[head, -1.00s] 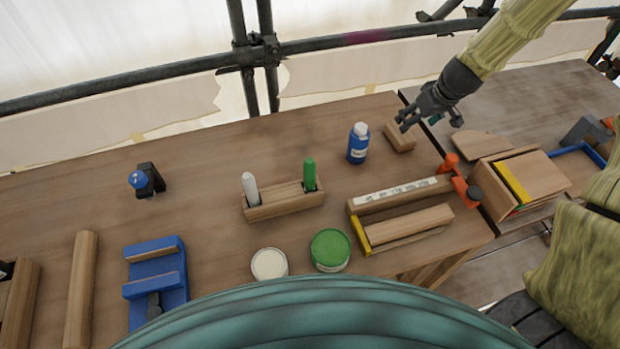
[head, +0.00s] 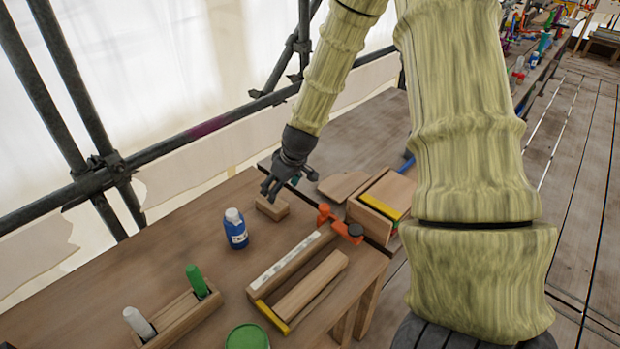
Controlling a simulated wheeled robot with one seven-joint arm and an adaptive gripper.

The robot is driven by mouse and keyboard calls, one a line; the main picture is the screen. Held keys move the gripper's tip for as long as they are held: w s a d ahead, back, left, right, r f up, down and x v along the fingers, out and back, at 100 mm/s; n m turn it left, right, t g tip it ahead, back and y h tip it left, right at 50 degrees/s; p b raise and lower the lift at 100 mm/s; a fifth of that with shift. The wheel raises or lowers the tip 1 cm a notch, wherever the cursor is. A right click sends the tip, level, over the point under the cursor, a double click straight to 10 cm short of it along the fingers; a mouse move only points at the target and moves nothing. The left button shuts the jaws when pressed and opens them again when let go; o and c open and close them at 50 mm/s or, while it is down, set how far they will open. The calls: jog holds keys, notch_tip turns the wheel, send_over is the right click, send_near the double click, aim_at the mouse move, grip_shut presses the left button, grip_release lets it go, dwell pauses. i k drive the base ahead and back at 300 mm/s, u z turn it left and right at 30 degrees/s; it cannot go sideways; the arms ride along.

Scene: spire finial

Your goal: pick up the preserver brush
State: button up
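Two upright handles stand in a wooden holder (head: 180,318) at the lower left of the head view, a green one (head: 197,281) and a white one (head: 139,323). Their lower ends are hidden in the holder, and no label shows which is the preserver brush. My gripper (head: 268,191) is up and to the right of the holder, over or near a small wooden block (head: 272,208). Its dark fingers look parted, with nothing seen between them. It is well apart from both handles.
A blue bottle with a white cap (head: 236,229) stands between my gripper and the holder. A green-lidded tin (head: 248,338) is at the bottom edge. Wooden bars, an orange clamp (head: 342,226) and a wooden box (head: 382,196) lie to the right. Scaffold pipes run behind the table.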

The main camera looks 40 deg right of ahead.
aim_at(194, 274)
jog(key=k, duration=1)
